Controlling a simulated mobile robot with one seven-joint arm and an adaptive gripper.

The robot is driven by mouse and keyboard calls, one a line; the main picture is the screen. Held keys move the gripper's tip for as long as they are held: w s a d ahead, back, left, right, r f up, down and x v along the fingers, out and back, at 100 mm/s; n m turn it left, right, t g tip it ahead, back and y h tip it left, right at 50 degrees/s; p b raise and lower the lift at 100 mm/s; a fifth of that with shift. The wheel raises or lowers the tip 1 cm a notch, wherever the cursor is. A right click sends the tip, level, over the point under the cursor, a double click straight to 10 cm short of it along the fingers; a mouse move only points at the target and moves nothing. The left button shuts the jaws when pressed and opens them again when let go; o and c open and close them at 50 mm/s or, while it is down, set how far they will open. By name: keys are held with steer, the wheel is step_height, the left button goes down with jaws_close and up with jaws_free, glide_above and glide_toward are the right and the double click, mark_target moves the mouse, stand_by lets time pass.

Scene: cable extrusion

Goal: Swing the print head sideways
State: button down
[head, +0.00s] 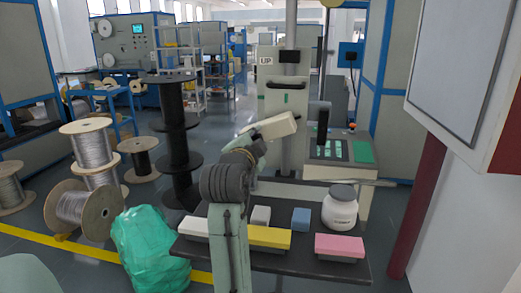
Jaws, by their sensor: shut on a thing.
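A pale beige block (275,125), which looks like the print head, sits tilted above the back of the dark work table, in front of the tall machine. My arm rises from the bottom of the head view, and a thick dark ribbed part of it covers the middle of the table. My gripper (254,149) is at the far end of the arm, against the lower left end of the block, and looks shut on it. The fingers are small and dark, and their exact contact is hard to see.
The dark table (290,262) carries yellow (268,237), pink (339,246) and blue (301,218) blocks and a white jar (340,207). A control panel (340,150) stands behind. Cable spools (84,208) and a green bag (150,248) stand left. A dark red post (418,205) stands right.

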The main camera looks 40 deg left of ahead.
steer(key=shift+s+a+r+m+b, duration=0.1)
steer(key=shift+a+r+m+b, duration=0.1)
steer(key=shift+r+m, duration=0.65)
steer(key=shift+s+a+r+m+b, duration=0.15)
steer(key=shift+r+m, duration=0.35)
steer(key=shift+m, duration=0.65)
steer(key=shift+w+d+r, duration=0.1)
steer(key=shift+d, duration=0.05)
steer(key=c, duration=1.2)
jaws_free()
steer(key=v, duration=1.2)
steer(key=shift+d, duration=0.1)
steer(key=shift+y, duration=0.3)
